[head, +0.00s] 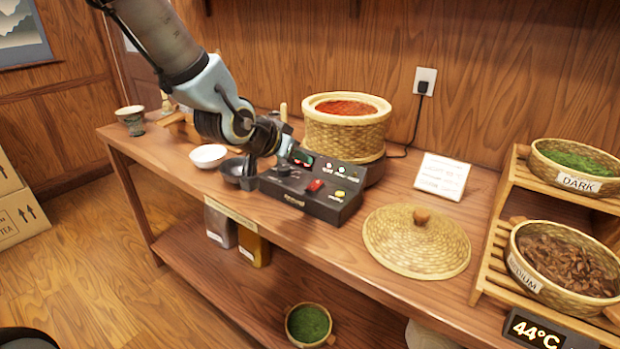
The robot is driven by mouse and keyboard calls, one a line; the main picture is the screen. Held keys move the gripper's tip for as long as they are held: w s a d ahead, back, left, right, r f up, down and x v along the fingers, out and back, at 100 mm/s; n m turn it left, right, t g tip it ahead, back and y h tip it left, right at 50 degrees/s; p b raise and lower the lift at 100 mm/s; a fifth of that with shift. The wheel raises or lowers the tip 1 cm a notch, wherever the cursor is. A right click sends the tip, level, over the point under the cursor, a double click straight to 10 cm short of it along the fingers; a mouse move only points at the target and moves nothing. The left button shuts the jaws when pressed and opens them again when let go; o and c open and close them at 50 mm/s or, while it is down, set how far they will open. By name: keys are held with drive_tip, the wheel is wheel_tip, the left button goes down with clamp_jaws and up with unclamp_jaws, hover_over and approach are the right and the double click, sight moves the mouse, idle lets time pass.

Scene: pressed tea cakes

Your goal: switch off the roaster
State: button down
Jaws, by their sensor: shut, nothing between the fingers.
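The roaster (345,135) is a woven round drum with a pale rim and glowing orange-red contents, standing at the back of the wooden table. In front of it is a black control box (318,208) with a red switch (315,185), a yellow button (340,194), small indicator lights and labels too small to read. My gripper (283,162) is shut and empty, pointing down at the left end of the box, left of the red switch. I cannot tell whether it touches the box. My wrist hides part of the area behind it.
A woven lid (416,250) lies right of the box, and a white card (442,176) stands behind it. A white bowl (208,155) and a dark vessel (236,172) are on the left. A rack with labelled baskets (575,168) stands at right. A cord runs to the wall outlet (424,82).

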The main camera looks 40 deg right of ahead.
sight(316, 181)
drive_tip(key=x, duration=0.3)
drive_tip(key=shift+d+f, duration=0.15)
drive_tip(key=shift+d, duration=0.05)
wheel_tip(316, 181, down, 2)
drive_tip(key=shift+f+p, duration=0.1)
drive_tip(key=shift+p, duration=0.4)
drive_tip(key=shift+w+d+f, duration=0.1)
drive_tip(key=shift+d+f, duration=0.1)
drive_tip(key=shift+f, duration=0.6)
drive_tip(key=shift+d+f+b, duration=0.1)
drive_tip(key=shift+f+b, duration=0.4)
drive_tip(key=shift+b, duration=0.1)
drive_tip(key=shift+r, duration=0.2)
